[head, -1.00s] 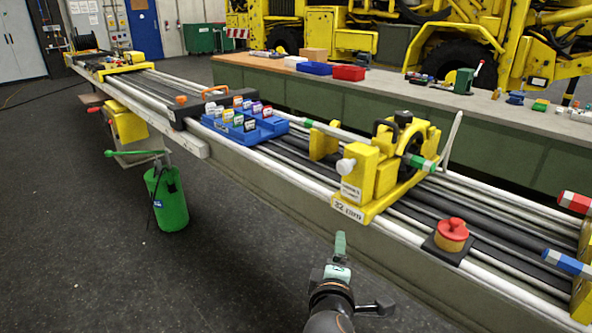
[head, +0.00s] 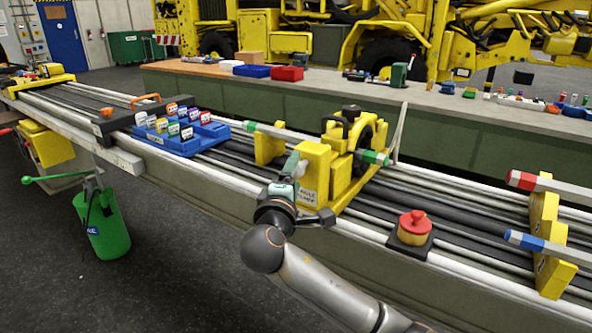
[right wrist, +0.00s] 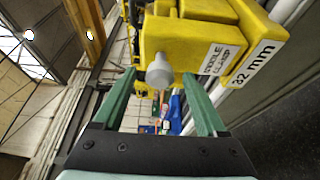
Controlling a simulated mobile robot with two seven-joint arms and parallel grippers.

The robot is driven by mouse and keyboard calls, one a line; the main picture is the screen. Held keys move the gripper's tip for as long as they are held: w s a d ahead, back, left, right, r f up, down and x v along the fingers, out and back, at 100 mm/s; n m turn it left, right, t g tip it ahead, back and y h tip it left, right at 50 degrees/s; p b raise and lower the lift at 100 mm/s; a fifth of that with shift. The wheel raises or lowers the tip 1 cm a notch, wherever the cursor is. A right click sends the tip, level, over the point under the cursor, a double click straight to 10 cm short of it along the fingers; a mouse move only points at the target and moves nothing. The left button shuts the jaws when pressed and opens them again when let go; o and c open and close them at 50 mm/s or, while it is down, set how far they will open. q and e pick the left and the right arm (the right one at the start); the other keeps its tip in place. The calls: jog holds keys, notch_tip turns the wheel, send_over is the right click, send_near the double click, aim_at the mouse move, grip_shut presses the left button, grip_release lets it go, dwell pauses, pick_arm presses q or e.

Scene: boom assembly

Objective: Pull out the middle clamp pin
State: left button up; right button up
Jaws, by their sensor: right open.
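The yellow middle clamp (head: 314,165) stands on the boom; its label and a "32 mm" plate show in the right wrist view (right wrist: 203,40). The clamp pin's pale round knob (right wrist: 160,71) sticks out of the clamp's side. My right gripper (head: 292,162) is open in front of the clamp's face. In the right wrist view its green fingers (right wrist: 160,84) stand either side of the knob, with gaps to it on both sides. My left gripper is not in view.
A red push button (head: 413,225) sits on the boom to the right. A blue tray (head: 170,145) of tagged parts lies to the left. Red-ended (head: 522,180) and blue-ended (head: 525,240) rods rest at a yellow bracket (head: 545,236). A green bench (head: 440,142) stands behind.

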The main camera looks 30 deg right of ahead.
jog(key=shift+x, duration=1.3)
jog(key=shift+c, duration=0.4)
grip_shut()
